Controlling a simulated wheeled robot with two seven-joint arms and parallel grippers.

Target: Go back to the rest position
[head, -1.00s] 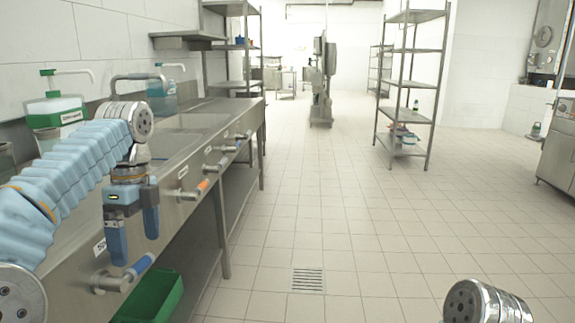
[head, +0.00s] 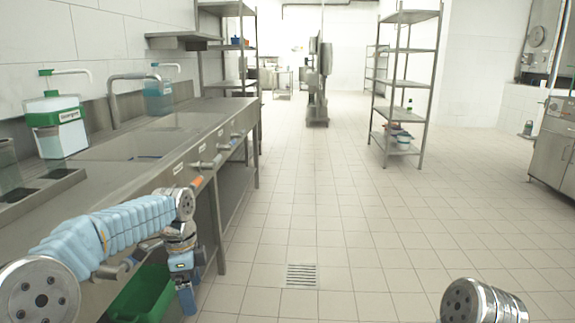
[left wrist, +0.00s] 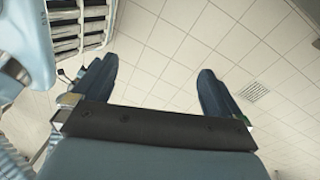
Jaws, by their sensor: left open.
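My left gripper (head: 187,285) hangs low in front of the steel counter's front edge, fingers pointing down, above the floor. In the left wrist view my left gripper (left wrist: 158,95) is open, its two dark fingers apart with only floor tiles between them. Nothing is held in it. My right gripper is not in view; only a round metal joint of my right arm shows at the bottom right of the head view.
The steel counter (head: 125,175) with sink and levers runs along the left. A green-labelled dispenser (head: 57,125) and a blue dispenser (head: 158,95) stand on it. A green bin (head: 150,295) is below. A drain (head: 301,275) lies in clear floor. Shelves (head: 405,85) stand farther back.

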